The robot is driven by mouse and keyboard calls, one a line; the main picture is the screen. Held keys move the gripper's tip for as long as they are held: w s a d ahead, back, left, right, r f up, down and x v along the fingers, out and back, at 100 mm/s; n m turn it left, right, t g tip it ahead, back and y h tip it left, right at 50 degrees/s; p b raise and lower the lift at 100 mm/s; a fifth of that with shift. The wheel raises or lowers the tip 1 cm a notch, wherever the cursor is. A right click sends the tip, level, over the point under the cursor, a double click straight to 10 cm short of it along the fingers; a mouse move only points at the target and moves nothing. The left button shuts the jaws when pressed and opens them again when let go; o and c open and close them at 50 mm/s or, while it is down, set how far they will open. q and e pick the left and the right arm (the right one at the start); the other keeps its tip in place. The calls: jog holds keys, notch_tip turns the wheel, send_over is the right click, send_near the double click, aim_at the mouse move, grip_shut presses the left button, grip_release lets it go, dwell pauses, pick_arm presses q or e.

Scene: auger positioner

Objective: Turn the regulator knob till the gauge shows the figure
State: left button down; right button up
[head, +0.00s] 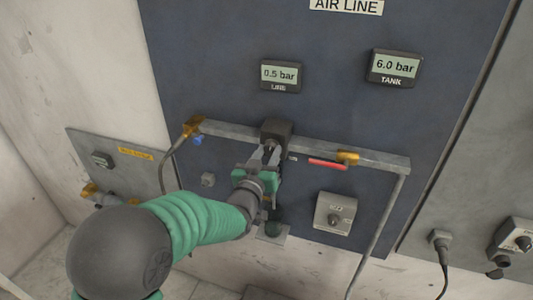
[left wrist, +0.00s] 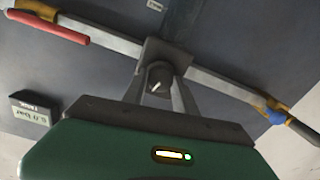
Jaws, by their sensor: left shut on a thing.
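The regulator (head: 277,131) is a dark block on the grey pipe of the blue panel. Its round dark knob (left wrist: 159,76), with a pale pointer mark, shows in the left wrist view. My left gripper (head: 270,153) is shut on the knob, one finger on each side; it also shows in the left wrist view (left wrist: 160,90). The gripper mostly hides the knob in the head view. The LINE gauge (head: 281,75) reads 0.5 bar. The TANK gauge (head: 395,67) reads 6.0 bar. My right gripper is not in view.
A red-handled valve (head: 328,164) is on the pipe right of the regulator. A brass fitting (head: 194,126) with a blue part and hose is at the left end. A grey switch box (head: 335,213) sits below right. The panel around the gauges is clear.

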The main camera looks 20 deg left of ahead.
pick_arm(q)
jog(key=shift+f, duration=0.1)
jog(key=shift+d+f+b, duration=0.1)
jog(key=shift+d+b, duration=0.05)
jog(key=shift+b, duration=0.3)
jog(key=shift+f+m+b, duration=0.1)
jog(key=shift+m+b, duration=0.6)
jog(key=m+b, duration=0.9)
jog(key=shift+f+b, duration=0.2)
jog(key=shift+b, duration=0.2)
jog(key=m+b, duration=0.4)
jog(key=shift+m, duration=0.3)
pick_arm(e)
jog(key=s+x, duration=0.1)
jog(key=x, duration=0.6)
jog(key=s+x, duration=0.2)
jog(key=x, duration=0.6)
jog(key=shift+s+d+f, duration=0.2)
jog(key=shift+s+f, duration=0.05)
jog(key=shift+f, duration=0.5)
pick_arm(q)
jog(key=shift+h, duration=0.3)
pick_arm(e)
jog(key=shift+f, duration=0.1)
